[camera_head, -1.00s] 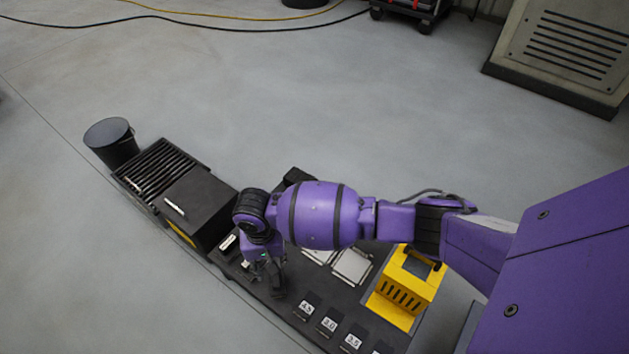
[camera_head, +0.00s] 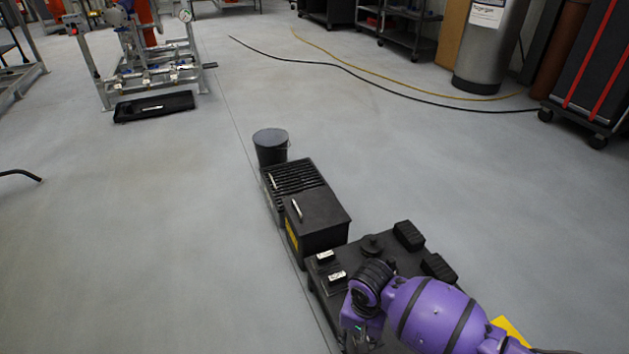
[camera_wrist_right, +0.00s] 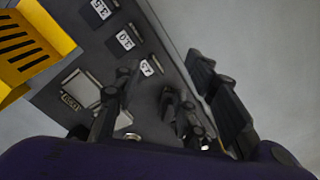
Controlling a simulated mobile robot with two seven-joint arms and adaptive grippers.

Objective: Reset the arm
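My right arm, purple, comes in at the bottom right of the head view. Its gripper (camera_head: 356,340) is partly cut off by the lower edge, over the near left part of the dark bench (camera_head: 385,258). In the right wrist view the dark fingers of the right gripper (camera_wrist_right: 165,75) stand apart over the bench top (camera_wrist_right: 60,92). I see nothing held between them. A dark item (camera_wrist_right: 180,112) shows between the fingers, but I cannot tell what it is. My left gripper is in neither view.
A black box (camera_head: 318,215), a slotted rack (camera_head: 295,178) and a bucket (camera_head: 271,147) line up beyond the bench. Black blocks (camera_head: 409,235) stand on it. A yellow fixture (camera_wrist_right: 28,45) and numbered tags (camera_wrist_right: 125,39) show at the wrist.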

